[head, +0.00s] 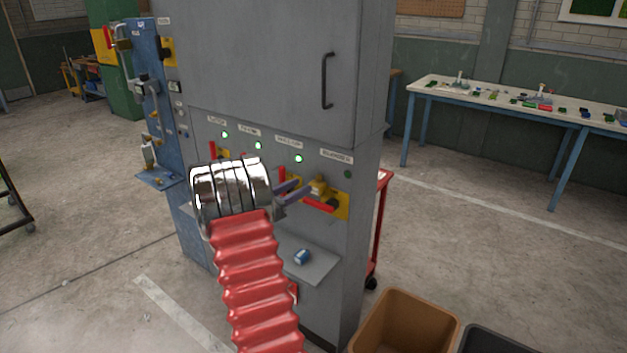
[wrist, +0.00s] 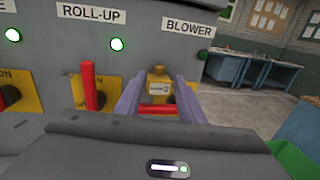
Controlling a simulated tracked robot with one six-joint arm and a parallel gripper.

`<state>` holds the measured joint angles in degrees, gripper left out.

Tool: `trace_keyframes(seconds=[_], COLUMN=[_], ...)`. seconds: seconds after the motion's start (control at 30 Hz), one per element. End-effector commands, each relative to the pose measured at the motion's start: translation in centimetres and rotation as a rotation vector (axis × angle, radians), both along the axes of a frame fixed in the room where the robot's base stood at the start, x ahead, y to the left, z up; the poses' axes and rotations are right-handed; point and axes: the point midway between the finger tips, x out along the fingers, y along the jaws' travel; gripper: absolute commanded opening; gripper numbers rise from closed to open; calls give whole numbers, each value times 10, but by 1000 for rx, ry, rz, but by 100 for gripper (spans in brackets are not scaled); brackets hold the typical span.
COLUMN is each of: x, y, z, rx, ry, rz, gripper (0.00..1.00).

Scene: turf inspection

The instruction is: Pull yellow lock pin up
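The yellow lock pin (wrist: 158,78) sits on the blower switch, below the BLOWER label, and carries a small white tag. In the head view the yellow lock piece (head: 318,187) stands above a red lever on a yellow plate. The red lever (wrist: 158,110) lies level below the pin. My gripper (wrist: 160,88) is open, with one purple-grey finger on each side of the pin. I cannot tell whether the fingers touch it. In the head view my gripper (head: 302,190) reaches toward the switch from the left, and my arm hides part of the panel.
Left of the blower switch, the roll-up switch has an upright red lever (wrist: 88,86) on a yellow plate. Its lamp (wrist: 117,44) is lit green, and the blower lamp (wrist: 203,57) is dark. A grey shelf (head: 312,262) with a blue item juts out below. A brown bin (head: 440,312) stands at front right.

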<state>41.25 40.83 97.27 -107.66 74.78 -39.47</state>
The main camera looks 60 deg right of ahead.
Motion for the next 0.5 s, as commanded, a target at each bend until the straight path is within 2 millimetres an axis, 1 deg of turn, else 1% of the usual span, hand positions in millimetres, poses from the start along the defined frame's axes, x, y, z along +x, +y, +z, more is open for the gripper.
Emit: trace_keyframes(seconds=[0.03, 0.3, 0.5], x=[-4, -17, -22], y=[-8, -47, -66], z=[-1, -1, 0], rx=[-1, 0, 0], ry=[1, 1, 0], rz=[-3, -3, -1], gripper=[36, 36, 36])
